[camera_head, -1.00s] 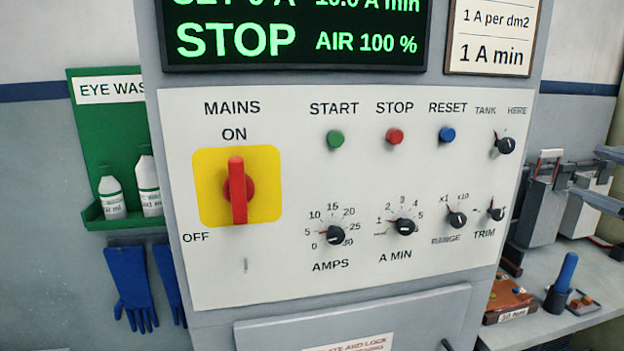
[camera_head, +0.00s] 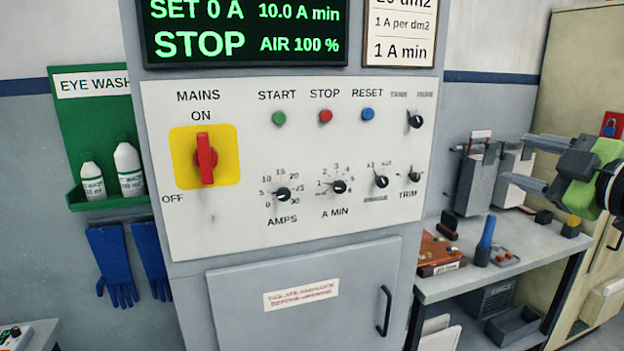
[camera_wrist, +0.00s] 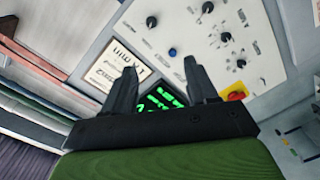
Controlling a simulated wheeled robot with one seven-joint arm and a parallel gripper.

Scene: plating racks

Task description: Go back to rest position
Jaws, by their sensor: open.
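My gripper (camera_head: 530,165) is at the right of the head view, open and empty, with its two fingers apart and pointing left. It is in front of the side bench and clear of the control panel (camera_head: 240,235). In the wrist view my gripper (camera_wrist: 160,82) shows both fingers spread with nothing between them but the distant cabinet face. The panel carries a red mains switch (camera_head: 206,158) on a yellow plate, its handle upright toward ON. The green display (camera_head: 245,30) reads SET 0 A, STOP, AIR 100 %.
A bench (camera_head: 510,265) at right holds a grey rack unit (camera_head: 478,180), a brown box (camera_head: 441,254) and a blue-handled tool (camera_head: 486,240). A green eye wash station (camera_head: 95,130) and blue gloves (camera_head: 110,265) hang at left. The cabinet door (camera_head: 305,300) is shut.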

